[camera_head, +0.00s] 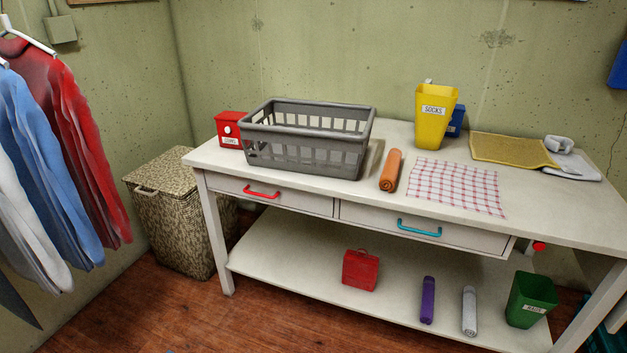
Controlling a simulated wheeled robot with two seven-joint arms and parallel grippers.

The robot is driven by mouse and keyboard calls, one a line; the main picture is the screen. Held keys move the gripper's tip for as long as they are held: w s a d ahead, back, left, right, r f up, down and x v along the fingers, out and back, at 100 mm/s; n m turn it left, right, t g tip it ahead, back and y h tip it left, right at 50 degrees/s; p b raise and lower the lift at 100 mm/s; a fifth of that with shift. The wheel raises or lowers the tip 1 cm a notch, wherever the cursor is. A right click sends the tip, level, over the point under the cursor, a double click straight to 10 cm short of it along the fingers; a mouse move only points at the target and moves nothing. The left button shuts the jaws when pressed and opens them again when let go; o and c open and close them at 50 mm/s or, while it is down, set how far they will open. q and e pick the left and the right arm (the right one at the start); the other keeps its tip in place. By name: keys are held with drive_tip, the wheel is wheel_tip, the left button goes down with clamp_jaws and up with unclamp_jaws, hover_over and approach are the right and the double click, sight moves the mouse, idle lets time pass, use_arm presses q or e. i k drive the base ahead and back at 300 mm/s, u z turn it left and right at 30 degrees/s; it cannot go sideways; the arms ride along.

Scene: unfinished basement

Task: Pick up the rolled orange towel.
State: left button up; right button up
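The rolled orange towel (390,170) lies on the white table top (310,187), its near end close to the front edge. It sits between the grey laundry basket on its left and the checked cloth on its right, touching neither as far as I can see. Nothing covers it. Neither of my grippers shows in the head view.
The grey basket (308,155) and red box (230,130) stand left of the towel. The lower shelf (290,277) holds several items. A wicker hamper (180,215) stands left.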

sight(387, 180)
drive_tip(key=u, duration=0.4)
drive_tip(key=k, duration=0.65)
drive_tip(key=u, duration=0.65)
drive_tip(key=i, duration=1.6)
drive_tip(key=z, duration=0.8)
